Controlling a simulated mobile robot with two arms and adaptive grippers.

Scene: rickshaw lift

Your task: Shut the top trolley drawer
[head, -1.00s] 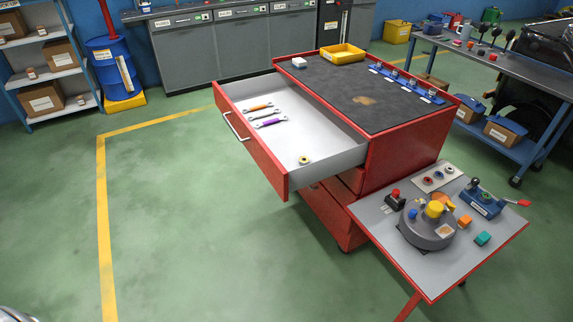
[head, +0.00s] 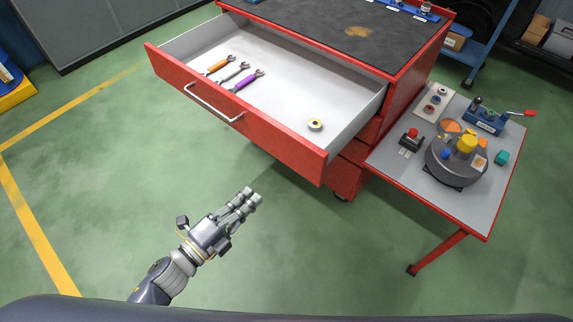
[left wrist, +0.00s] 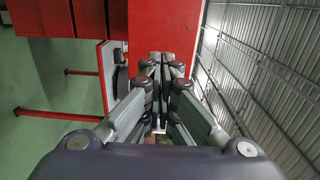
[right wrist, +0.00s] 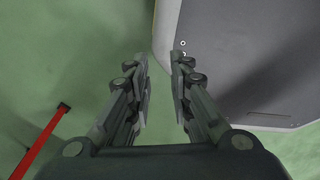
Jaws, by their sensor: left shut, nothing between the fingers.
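The red trolley (head: 372,98) has its top drawer pulled far out; the red drawer front (head: 278,138) with its silver handle (head: 212,104) faces me. Inside the drawer lie an orange wrench (head: 219,65), a grey wrench (head: 233,72), a purple wrench (head: 246,81) and a small yellow-rimmed roll (head: 315,125). My left gripper (head: 252,196) is shut and empty, in front of and apart from the drawer front. In the left wrist view its closed fingers (left wrist: 164,66) point at a red panel. My right gripper (right wrist: 160,66) is open and empty over green floor; the head view does not show it.
A side table (head: 400,165) with a round grey fixture (head: 457,165) adjoins the trolley's right side, its red leg (head: 438,251) reaching the floor. A blue-framed bench (head: 487,45) stands behind at right. The floor before the drawer is clear.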

